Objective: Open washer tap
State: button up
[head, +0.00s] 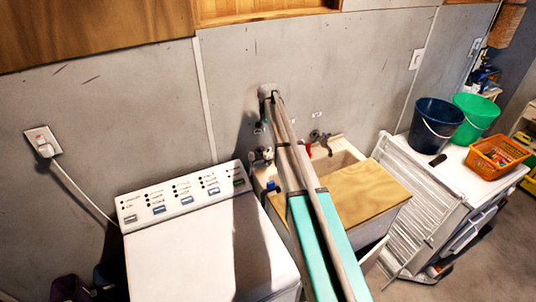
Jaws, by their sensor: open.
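My arm, with grey tubes and teal sleeves, reaches from the bottom of the head view to the wall above the sink. My gripper (262,154) appears to be the small grey and dark shape left of the arm, near the wall between washer and sink; its jaws are too small to make out clearly. Wall taps (316,135) with red parts sit right of the arm, above the sink. A small blue part (272,187) shows by the washer's back right corner. Which tap feeds the washer (180,250) cannot be told. My arm hides part of the wall there. No contact is discernible.
The sink (340,160) is partly covered by a wooden board (362,193). A white rack (410,215) leans right of it. A dark blue bucket (436,125), a green bucket (474,117) and an orange basket (497,155) stand on a white surface at right.

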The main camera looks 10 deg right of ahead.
aim_at(268, 151)
jog(key=shift+f+b, duration=4.9)
jog(key=shift+f, duration=0.3)
jog(key=shift+c, duration=0.2)
grip_shut()
